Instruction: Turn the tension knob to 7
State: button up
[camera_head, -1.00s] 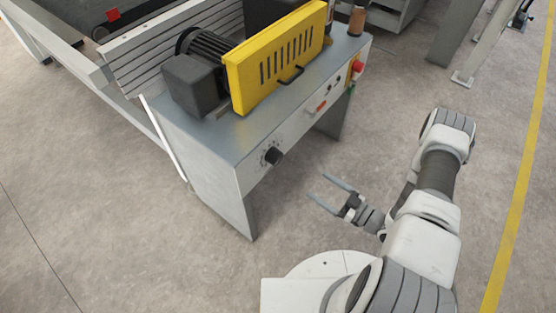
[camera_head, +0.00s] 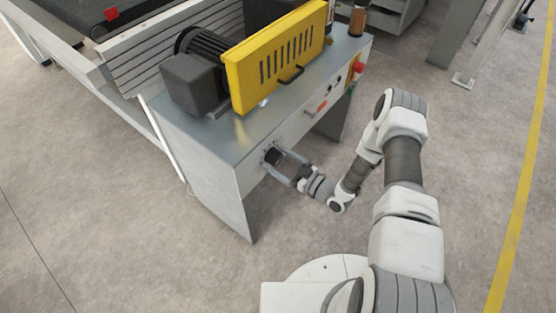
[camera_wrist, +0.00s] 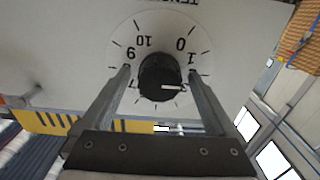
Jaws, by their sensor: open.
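The black tension knob (camera_head: 271,156) is on the front panel of the grey machine. In the wrist view the knob (camera_wrist: 158,76) sits at the middle of a white dial (camera_wrist: 160,25), shown upside down. The digits 10, 0, 1 and 9 are readable; lower ones are partly hidden. The knob's white pointer line points right and slightly down in that view, beyond the 1, towards a partly hidden digit. My gripper (camera_wrist: 159,72) is open, with one finger on each side of the knob. Gaps show between fingers and knob; contact cannot be told.
A yellow guard (camera_head: 277,58) and a dark motor (camera_head: 195,80) stand on the machine's top. A red button (camera_head: 358,67) and an orange switch (camera_head: 320,107) are on the same panel, right of the knob. The floor around is clear.

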jog(key=shift+w+a, duration=0.1)
jog(key=shift+a, duration=0.05)
jog(key=c, duration=1.4)
